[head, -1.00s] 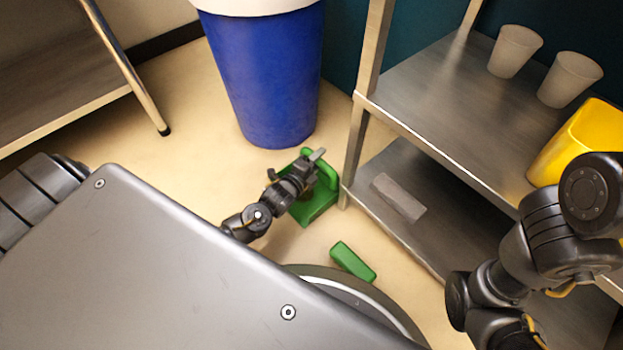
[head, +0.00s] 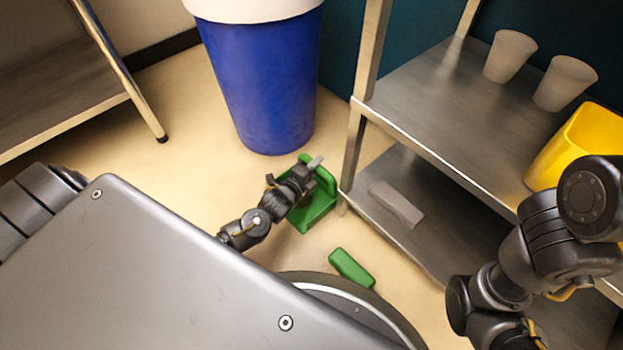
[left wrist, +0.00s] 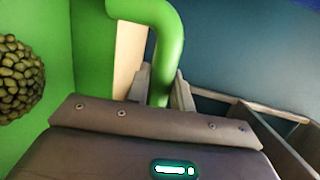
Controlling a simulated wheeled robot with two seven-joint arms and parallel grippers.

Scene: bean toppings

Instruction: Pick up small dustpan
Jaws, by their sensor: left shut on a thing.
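The small dustpan (head: 318,208) is green and lies on the floor between the blue bin and the metal shelf. My left gripper (head: 307,172) is at it, partly covering it in the head view. In the left wrist view, the green handle (left wrist: 166,45) curves down between the two fingers of my left gripper (left wrist: 161,90), which is shut on it. The dustpan's green wall (left wrist: 90,60) fills the left of that view. Whether the pan touches the floor is hard to tell. My right arm shows at the right; its gripper is not in view.
A cluster of olive-green beans (left wrist: 18,78) shows beside the dustpan wall. A blue bin (head: 262,85) stands behind. A metal shelf (head: 420,95) to the right holds two cups (head: 508,55) and a yellow container (head: 575,150). A green block (head: 351,268) lies near my base.

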